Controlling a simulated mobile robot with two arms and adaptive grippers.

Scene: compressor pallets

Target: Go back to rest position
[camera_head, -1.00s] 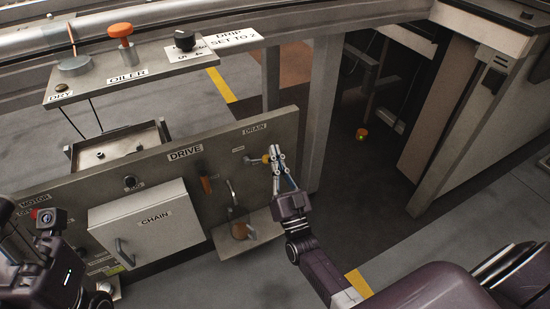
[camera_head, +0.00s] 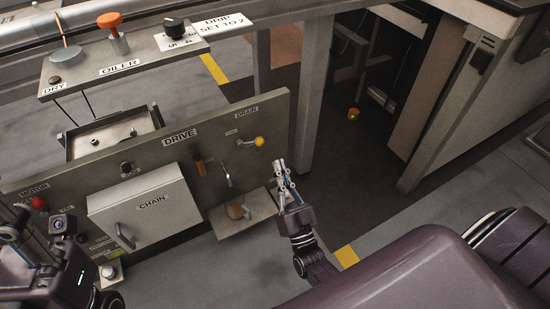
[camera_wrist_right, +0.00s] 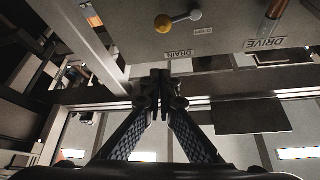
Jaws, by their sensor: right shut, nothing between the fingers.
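My right gripper (camera_head: 281,168) is shut and empty in the head view, to the right of the DRIVE panel (camera_head: 150,158) and below the yellow-knobbed drain lever (camera_head: 258,141). It is apart from the lever. In the right wrist view the fingers of my right gripper (camera_wrist_right: 160,76) meet at the tips. The drain lever (camera_wrist_right: 165,23) shows beyond them, near the upside-down DRAIN label. My left arm is at the lower left edge of the head view; its fingertips cannot be made out.
A CHAIN box (camera_head: 146,206) with a handle juts from the panel. A small shelf (camera_head: 242,212) sticks out below the levers. A grey post (camera_head: 314,95) stands behind my right gripper. An orange object (camera_head: 353,114) lies on the dark floor beyond. Open floor shows at lower middle.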

